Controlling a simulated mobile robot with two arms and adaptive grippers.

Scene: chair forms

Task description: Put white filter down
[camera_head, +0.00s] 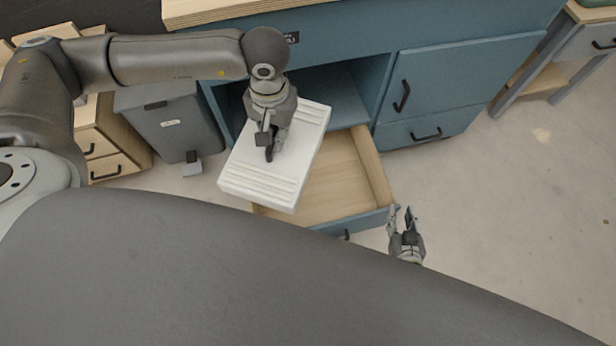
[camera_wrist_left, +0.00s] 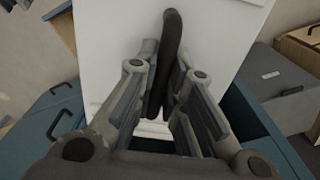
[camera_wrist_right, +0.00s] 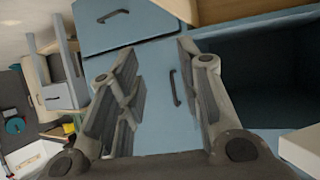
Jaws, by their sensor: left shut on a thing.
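The white filter (camera_head: 300,150) is a white slab with ridged ends, tilted above the open drawer in the head view. It also fills the upper middle of the left wrist view (camera_wrist_left: 222,40). My left gripper (camera_head: 272,150) is shut on the filter's dark handle (camera_wrist_left: 170,50), which stands between its fingers. My right gripper (camera_head: 402,215) is open and empty, beside the drawer's front right corner. In the right wrist view, its fingers (camera_wrist_right: 155,95) are spread with nothing between them. A white edge (camera_wrist_right: 302,150) shows at the lower right there.
The open wooden drawer (camera_head: 350,185) sticks out from the blue cabinet (camera_head: 450,75), under the filter. A grey bin (camera_head: 172,125) stands left of it, next to a wooden drawer unit (camera_head: 110,160). The floor (camera_head: 520,210) at the right is clear.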

